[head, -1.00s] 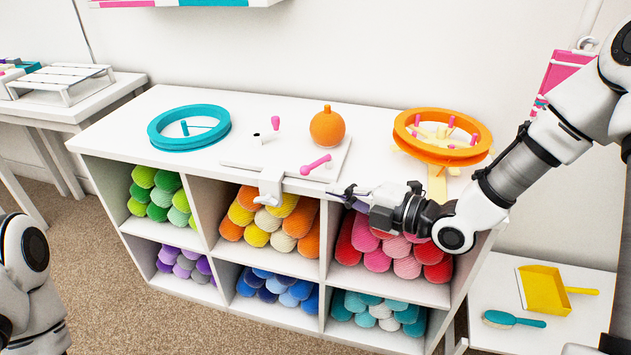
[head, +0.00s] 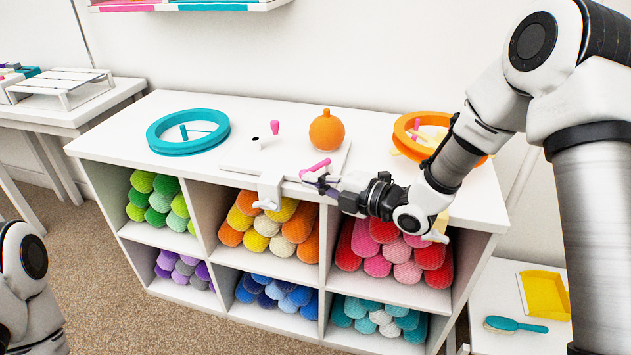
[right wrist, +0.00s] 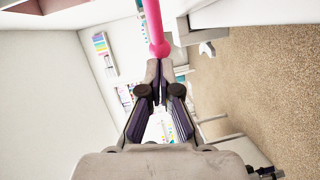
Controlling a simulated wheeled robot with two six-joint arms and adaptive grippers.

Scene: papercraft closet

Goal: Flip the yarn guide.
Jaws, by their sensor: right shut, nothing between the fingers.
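A white winder base (head: 240,160) lies on the shelf top, with a white clamp (head: 269,190) over the front edge. A pink rod (head: 316,168) with a round end, which I take to be the yarn guide, lies slanted at the base's front right; it also shows in the right wrist view (right wrist: 154,22). My right gripper (head: 314,181) is shut and empty, its tips close beside the rod; in the right wrist view the tips (right wrist: 157,68) sit just below the rod's knob. I cannot tell if they touch. My left gripper is out of view.
An orange ball (head: 327,131) and an upright pink peg (head: 275,127) stand behind the rod. A teal ring (head: 160,145) lies at left. An orange ring (head: 402,130) at right is partly hidden by my right arm. Cubbies of colored yarn (head: 380,245) are below.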

